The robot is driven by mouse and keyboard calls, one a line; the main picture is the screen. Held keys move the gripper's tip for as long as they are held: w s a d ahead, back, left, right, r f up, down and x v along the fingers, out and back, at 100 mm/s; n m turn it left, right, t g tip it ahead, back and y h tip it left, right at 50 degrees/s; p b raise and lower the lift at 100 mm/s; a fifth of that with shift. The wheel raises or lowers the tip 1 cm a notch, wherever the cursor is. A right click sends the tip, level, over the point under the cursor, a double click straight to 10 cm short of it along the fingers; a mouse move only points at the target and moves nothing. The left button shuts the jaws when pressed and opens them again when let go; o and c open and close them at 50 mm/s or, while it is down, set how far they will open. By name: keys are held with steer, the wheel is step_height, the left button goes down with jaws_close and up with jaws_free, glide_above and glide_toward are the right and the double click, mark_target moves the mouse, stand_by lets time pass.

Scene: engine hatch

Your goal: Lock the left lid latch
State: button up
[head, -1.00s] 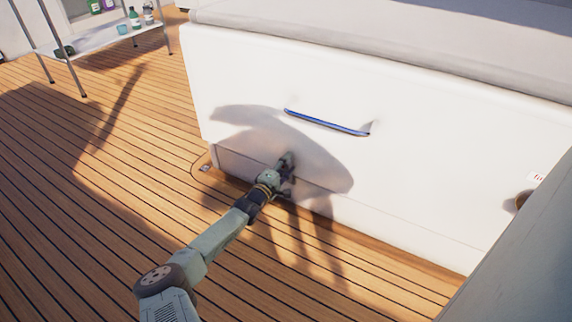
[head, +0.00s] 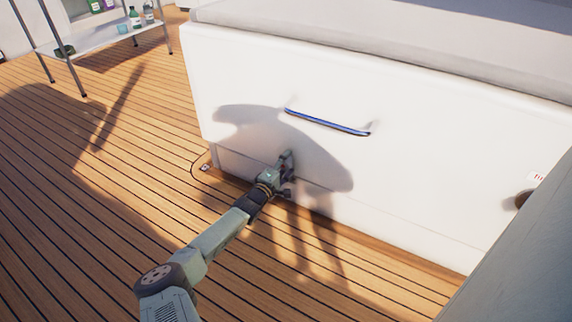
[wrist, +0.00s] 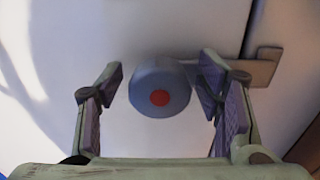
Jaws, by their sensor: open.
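In the wrist view, the left lid latch shows as a rounded blue-grey knob (wrist: 160,88) with a red dot on its face. A flat metal plate (wrist: 262,66) reaches out to its right, across a seam in the white panel. My gripper (wrist: 161,80) is open, with one finger on each side of the knob. The knob sits nearer the right finger, and I cannot tell whether they touch. In the head view, my gripper (head: 287,174) is low at the left part of the white hatch front (head: 420,170), and the latch is hidden behind it.
A blue handle bar (head: 328,122) is on the hatch front, above and right of my gripper. A round brownish fitting (head: 523,199) is at the far right. The wooden deck (head: 90,220) is open at left. A shelf with bottles (head: 105,42) stands at upper left.

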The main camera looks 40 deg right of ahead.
steer(key=shift+a, duration=0.1)
steer(key=v, duration=1.1)
steer(key=shift+s+a, duration=0.2)
steer(key=shift+a, duration=0.15)
